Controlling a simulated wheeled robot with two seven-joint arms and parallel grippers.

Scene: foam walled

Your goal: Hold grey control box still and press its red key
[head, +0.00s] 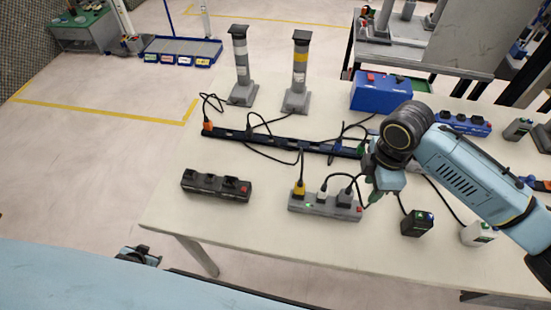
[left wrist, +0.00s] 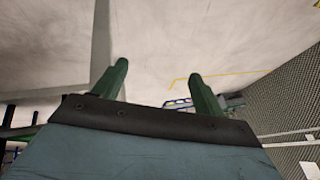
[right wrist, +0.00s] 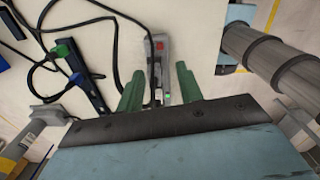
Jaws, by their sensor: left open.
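A long grey box (head: 320,207) with a green light, a red key (head: 358,211) at its right end and several plugs in its top lies near the table's front edge. It also shows in the right wrist view (right wrist: 154,62), where its red key (right wrist: 159,46) faces up. My right gripper (head: 374,197) is beside the box's right end. In the right wrist view its green fingers (right wrist: 160,86) are apart, with the box showing between and beyond them; contact cannot be told. My left gripper (left wrist: 155,85) is open and empty over the floor.
A black box (head: 215,187) lies left of the grey one. A long dark strip (head: 270,138) with cables lies behind it. A blue box (head: 380,92) and two striped posts (head: 240,68) stand farther back. A small black box (head: 417,224) is at right. The front-left tabletop is clear.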

